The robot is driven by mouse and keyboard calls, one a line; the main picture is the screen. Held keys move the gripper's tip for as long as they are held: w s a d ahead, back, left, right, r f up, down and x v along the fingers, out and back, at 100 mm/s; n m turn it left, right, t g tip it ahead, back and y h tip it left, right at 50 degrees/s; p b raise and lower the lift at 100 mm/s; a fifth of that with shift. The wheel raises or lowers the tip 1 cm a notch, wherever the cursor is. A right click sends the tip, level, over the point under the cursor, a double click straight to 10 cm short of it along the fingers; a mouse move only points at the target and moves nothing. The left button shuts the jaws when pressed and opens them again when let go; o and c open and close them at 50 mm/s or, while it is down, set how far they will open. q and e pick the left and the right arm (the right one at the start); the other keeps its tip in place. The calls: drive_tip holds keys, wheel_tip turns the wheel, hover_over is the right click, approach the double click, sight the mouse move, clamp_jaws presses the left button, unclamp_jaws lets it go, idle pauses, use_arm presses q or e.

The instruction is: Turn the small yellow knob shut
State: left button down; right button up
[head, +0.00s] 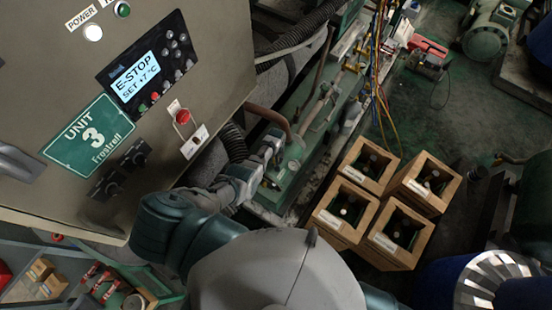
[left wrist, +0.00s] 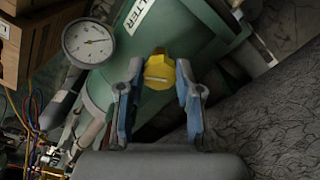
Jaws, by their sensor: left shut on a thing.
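The small yellow knob (left wrist: 159,70) sits on a green cylinder (left wrist: 190,30) with "LTER" lettering in the left wrist view. My left gripper (left wrist: 159,82) has one finger on each side of the knob and is shut on it. The knob's far side and its stem are hidden. In the head view my left gripper (head: 268,150) reaches in beside the green cylinder (head: 287,168). The knob cannot be made out there. My right gripper is not in view.
A round gauge (left wrist: 88,42) stands close to the left finger. A grey control cabinet (head: 60,90) with an E-STOP display is left of the arm. Several wooden crates (head: 372,208) stand right of the green unit. Coloured hoses (head: 378,70) hang behind.

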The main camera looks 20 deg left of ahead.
use_arm(q)
drive_tip(key=m, duration=0.5)
drive_tip(key=shift+w, duration=0.1)
drive_tip(key=shift+r, duration=0.1)
idle(0.4)
drive_tip(key=c, duration=0.8)
unclamp_jaws()
drive_tip(key=shift+o, duration=0.2)
wheel_tip(320, 180, up, 12)
drive_tip(key=shift+f, duration=0.25)
